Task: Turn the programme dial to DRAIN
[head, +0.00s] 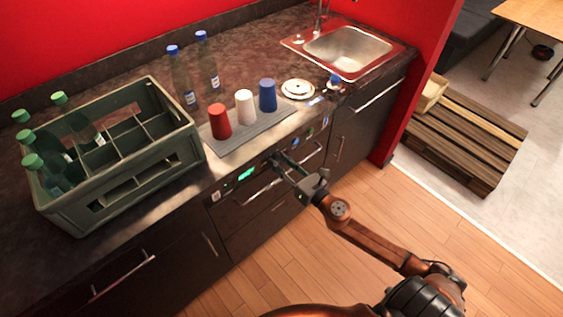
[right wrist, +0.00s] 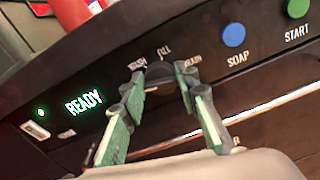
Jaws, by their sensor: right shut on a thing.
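The programme dial (right wrist: 159,76) is a dark round knob on the black front panel in the right wrist view. Labels around it read WASH on the left, FILL at the top and, blurred, what looks like DRAIN on the right. My right gripper (right wrist: 160,84) has its green-padded fingers on either side of the dial, shut on it. The fingers hide part of the dial, and I cannot tell which label its mark faces. In the head view my right gripper (head: 278,160) reaches the panel below the counter. My left gripper is not in view.
Left of the dial a green display (right wrist: 84,102) reads READY. To the right are a blue SOAP button (right wrist: 233,34) and a green START button (right wrist: 297,8). A bottle crate (head: 180,120), red cup (head: 220,121), white cup (head: 245,106) and blue cup (head: 267,95) stand on the counter.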

